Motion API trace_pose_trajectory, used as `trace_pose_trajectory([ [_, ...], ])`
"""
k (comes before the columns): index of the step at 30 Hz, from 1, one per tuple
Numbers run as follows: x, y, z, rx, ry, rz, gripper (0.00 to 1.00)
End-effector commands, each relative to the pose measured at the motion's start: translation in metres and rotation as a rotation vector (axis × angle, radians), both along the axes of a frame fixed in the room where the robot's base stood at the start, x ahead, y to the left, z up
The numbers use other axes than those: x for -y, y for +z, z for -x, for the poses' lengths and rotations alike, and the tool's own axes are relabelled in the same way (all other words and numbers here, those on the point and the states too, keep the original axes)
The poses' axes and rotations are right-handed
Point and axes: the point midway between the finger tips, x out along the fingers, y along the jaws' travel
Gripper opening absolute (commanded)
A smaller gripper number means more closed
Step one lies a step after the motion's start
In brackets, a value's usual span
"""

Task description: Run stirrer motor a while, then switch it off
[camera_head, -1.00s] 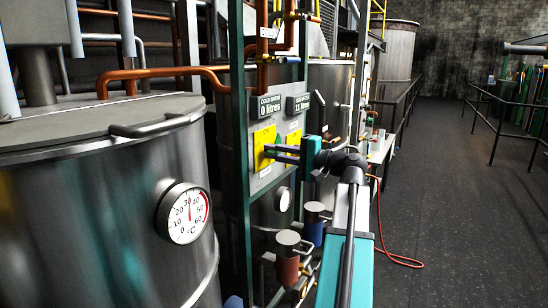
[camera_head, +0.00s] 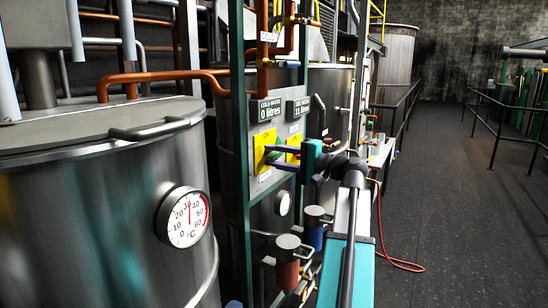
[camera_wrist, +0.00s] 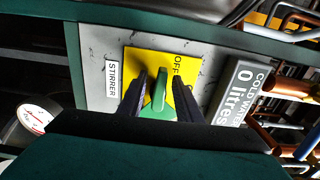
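The stirrer switch has a yellow plate (camera_wrist: 135,66) on a grey panel (camera_wrist: 98,45), with the label STIRRER (camera_wrist: 112,78) beside it. My gripper (camera_wrist: 160,88) is open, with one dark finger on each side of the knob and a gap showing. In the head view my gripper (camera_head: 274,157) reaches the yellow plate (camera_head: 262,137) from the right. I cannot tell whether either finger touches the knob.
A second yellow plate (camera_head: 293,142) sits just right of the first. Signs above read cold water 0 litres (camera_head: 269,110) and 11 litres (camera_head: 300,106). A steel tank with a thermometer (camera_head: 184,216) stands at left. The floor (camera_head: 450,200) at right is clear except for a red hose (camera_head: 400,264).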

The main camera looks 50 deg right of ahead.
Motion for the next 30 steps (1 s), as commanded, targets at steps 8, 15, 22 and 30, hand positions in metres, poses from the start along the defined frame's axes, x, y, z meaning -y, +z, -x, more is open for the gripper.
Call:
trace_pose_trajectory([
  [8,0.005,-0.001,0.021,0.001,-0.002,0.000,0.32],
  [15,0.013,-0.001,0.053,0.000,-0.003,0.000,0.32],
  [22,0.021,-0.001,0.084,-0.001,-0.002,0.000,0.32],
  [30,0.029,-0.001,0.118,0.000,-0.002,0.000,0.32],
])
